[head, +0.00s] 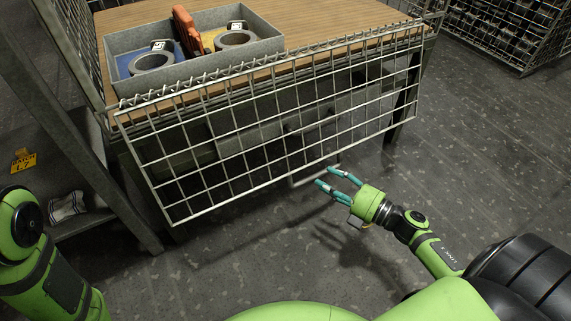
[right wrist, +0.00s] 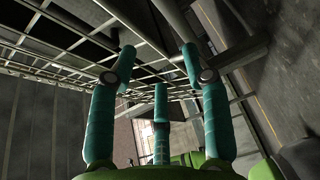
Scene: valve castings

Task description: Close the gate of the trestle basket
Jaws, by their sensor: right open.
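The wire mesh gate (head: 275,133) of the trestle basket hangs down from a coiled hinge line along the front edge of the wooden deck (head: 310,22). A grey bar handle (head: 312,179) sticks out at its lower edge. My right gripper (head: 330,178) is open, its teal fingers close to the handle and lower edge; I cannot tell whether they touch. In the right wrist view, the gate's mesh (right wrist: 55,52) fills the upper left, and the open fingers (right wrist: 158,75) hold nothing that I can make out. My left gripper is out of view.
A grey divided tray (head: 235,53) on the deck holds two ring castings and an orange part. A metal shelf with a yellow tag (head: 23,162) stands at the left. Another wire basket (head: 515,35) is at the back right. Floor in front is clear.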

